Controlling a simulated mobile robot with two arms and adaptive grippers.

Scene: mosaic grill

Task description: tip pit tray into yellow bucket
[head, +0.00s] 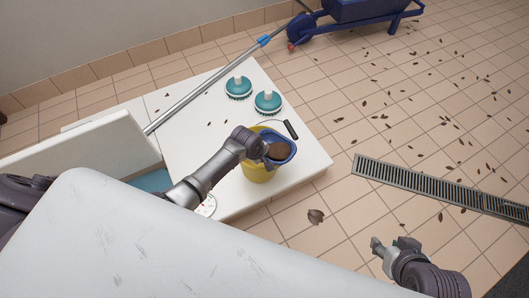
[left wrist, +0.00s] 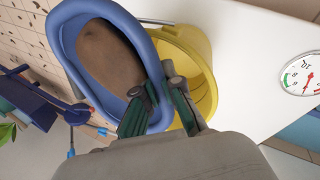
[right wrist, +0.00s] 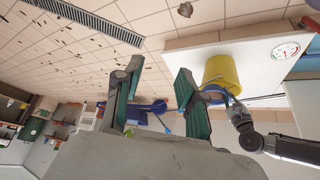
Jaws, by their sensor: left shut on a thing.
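The pit tray is a blue oval tray (head: 293,157) with a brown mass (head: 279,151) in it. My left gripper (head: 264,150) is shut on its rim and holds it over the yellow bucket (head: 257,173), partly covering the bucket's mouth. In the left wrist view the blue tray (left wrist: 60,48) fills the upper left, with the brown mass (left wrist: 108,55) inside and the yellow bucket (left wrist: 206,90) behind it. The bucket's inside is mostly hidden. My right gripper (head: 391,246) is open and empty above the floor; its fingers (right wrist: 152,92) stand apart in the right wrist view.
The bucket stands on a white platform (head: 190,145) with two teal round brushes (head: 239,87) (head: 267,102) and a long pole (head: 200,90). A round dial (left wrist: 300,75) lies beside the bucket. A floor grate (head: 440,188), scattered leaves and a blue cart (head: 355,12) are to the right.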

